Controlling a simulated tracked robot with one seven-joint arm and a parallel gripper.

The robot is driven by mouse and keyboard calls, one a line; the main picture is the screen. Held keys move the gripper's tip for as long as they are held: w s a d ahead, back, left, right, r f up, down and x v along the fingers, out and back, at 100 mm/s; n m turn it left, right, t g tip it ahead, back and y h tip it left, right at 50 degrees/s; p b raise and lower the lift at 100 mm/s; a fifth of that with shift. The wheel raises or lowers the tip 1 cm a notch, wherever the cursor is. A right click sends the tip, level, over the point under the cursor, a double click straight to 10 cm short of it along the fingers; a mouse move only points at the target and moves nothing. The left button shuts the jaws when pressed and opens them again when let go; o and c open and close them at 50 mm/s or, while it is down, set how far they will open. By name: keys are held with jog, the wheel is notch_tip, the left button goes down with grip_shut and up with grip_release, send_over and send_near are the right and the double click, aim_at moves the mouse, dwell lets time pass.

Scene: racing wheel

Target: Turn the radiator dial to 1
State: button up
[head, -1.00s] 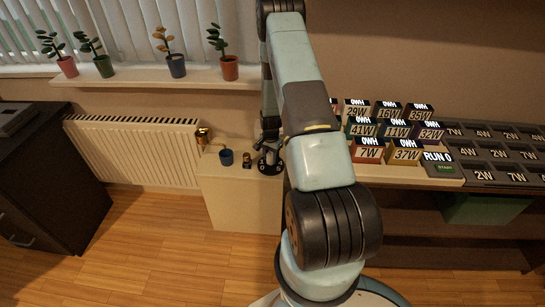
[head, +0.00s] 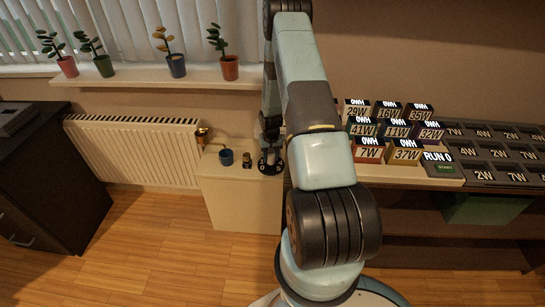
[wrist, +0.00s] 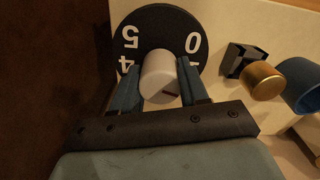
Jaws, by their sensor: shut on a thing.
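The dial is a black disc (wrist: 165,28) with white numbers, seen close up in the wrist view. The 5, 0 and 4 show, and a partly covered mark, perhaps the 1, is by the right finger. A pale round knob (wrist: 158,75) stands at its middle, with a small dark red mark low on its right side. My gripper (wrist: 159,82) is shut on this knob, one blue finger on each side. The lower part of the disc is hidden by my gripper. In the head view my gripper (head: 270,160) is low at the right end of the pale cabinet top.
A blue cup (head: 226,157) and a small black and gold object (head: 246,160) stand left of my gripper on the cabinet (head: 235,195). A white radiator (head: 135,150) with a brass valve (head: 203,136) is further left. Labelled blocks (head: 385,130) crowd the shelf at right.

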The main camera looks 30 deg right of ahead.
jog(key=shift+s+f+n, duration=0.15)
jog(key=shift+s+n, duration=0.15)
jog(key=shift+s, duration=0.05)
jog(key=o, duration=0.7)
jog(key=shift+c, duration=0.2)
jog(key=o, duration=0.4)
jog(key=shift+w, duration=0.15)
jog(key=shift+w+r, duration=0.1)
jog(key=shift+r, duration=0.1)
notch_tip(320, 180, up, 14)
jog(key=shift+f, duration=0.25)
